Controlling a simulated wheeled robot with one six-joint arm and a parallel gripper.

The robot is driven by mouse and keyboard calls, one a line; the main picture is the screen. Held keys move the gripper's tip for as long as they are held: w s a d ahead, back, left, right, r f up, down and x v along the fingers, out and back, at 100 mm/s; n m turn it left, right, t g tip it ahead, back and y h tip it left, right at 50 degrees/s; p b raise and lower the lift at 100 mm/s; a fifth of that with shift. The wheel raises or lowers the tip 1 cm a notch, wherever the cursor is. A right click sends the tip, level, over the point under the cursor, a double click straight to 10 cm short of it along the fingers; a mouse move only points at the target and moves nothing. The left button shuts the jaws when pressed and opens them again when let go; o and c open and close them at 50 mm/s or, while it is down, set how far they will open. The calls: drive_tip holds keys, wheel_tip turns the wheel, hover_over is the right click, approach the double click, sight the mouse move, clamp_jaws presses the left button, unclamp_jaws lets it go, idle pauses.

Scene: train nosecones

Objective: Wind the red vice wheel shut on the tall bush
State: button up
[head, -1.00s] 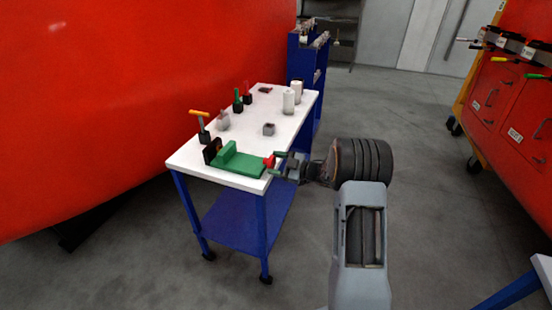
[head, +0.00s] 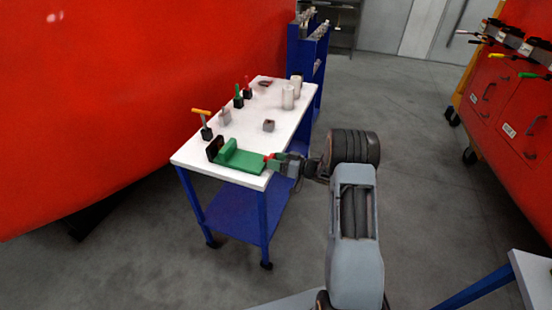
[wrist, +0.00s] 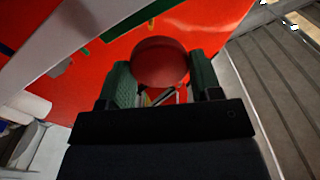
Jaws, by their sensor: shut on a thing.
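The green vice (head: 245,161) lies along the near edge of the white-topped table. Its dark end jaw (head: 214,147) is at the left and its green jaw stands just right of that. I cannot clearly make out the tall bush between them. The red wheel (head: 269,156) is at the vice's right end. My gripper (head: 281,162) comes in from the right and is shut on the red wheel. In the wrist view the wheel (wrist: 160,62) sits between the two green fingers (wrist: 162,85).
On the white table (head: 257,112) stand an orange-handled tool (head: 204,122), a small grey block (head: 269,125) and white cylinders (head: 288,97). A blue rack (head: 308,55) stands behind. Red cabinets (head: 510,105) are at the right. The floor between is clear.

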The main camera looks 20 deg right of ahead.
drive_tip(key=shift+f+m, duration=0.15)
drive_tip(key=shift+m, duration=0.55)
drive_tip(key=o, duration=0.9)
drive_tip(key=shift+p, duration=0.3)
drive_tip(key=b+v, duration=0.1)
drive_tip(key=v, duration=1.2)
drive_tip(key=shift+s+d, duration=0.3)
